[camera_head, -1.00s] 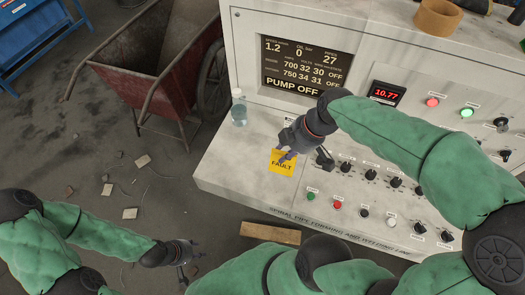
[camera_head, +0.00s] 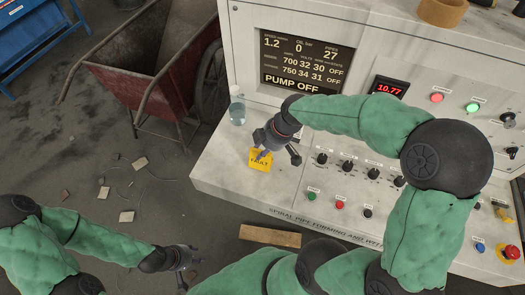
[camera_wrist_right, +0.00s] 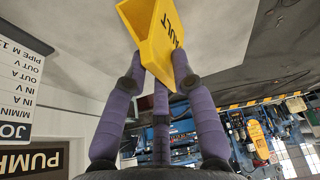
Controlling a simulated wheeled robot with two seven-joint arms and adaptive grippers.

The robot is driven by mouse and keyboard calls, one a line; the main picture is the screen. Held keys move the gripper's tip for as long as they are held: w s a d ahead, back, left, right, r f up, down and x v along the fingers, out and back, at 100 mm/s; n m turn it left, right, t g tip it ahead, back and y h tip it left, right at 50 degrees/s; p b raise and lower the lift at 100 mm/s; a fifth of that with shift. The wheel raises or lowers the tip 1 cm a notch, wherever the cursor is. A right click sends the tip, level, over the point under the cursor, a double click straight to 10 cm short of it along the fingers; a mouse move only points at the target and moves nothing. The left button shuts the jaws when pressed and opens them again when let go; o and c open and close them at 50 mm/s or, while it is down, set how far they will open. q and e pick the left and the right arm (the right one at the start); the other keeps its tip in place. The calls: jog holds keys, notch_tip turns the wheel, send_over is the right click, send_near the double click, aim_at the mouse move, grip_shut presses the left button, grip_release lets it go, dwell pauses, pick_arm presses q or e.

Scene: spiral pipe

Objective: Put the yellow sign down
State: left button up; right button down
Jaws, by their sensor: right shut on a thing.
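The yellow sign (camera_head: 260,161), marked FAULT, is at the left part of the console's pale sloping front, left of the black knobs. My right gripper (camera_head: 264,152) is shut on its upper part. In the right wrist view the sign (camera_wrist_right: 154,36) is a folded yellow piece between the purple fingers (camera_wrist_right: 160,75). A pale surface is behind it; I cannot tell whether the sign touches the console. My left gripper (camera_head: 194,262) is open and empty, low at the left, over the floor.
The console (camera_head: 225,165) has a display (camera_head: 303,60), knobs and buttons to the right. A red wheelbarrow (camera_head: 150,75) stands at the left. A wooden block (camera_head: 270,236) lies below the console's front edge.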

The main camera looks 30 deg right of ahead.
jog(key=shift+f, duration=0.25)
jog(key=c, duration=1)
grip_release()
jog(key=shift+r, duration=0.15)
jog(key=shift+d+r, duration=0.1)
jog(key=shift+r, duration=0.25)
jog(key=p+v, duration=0.3)
jog(key=v, duration=0.8)
jog(key=shift+s, duration=0.2)
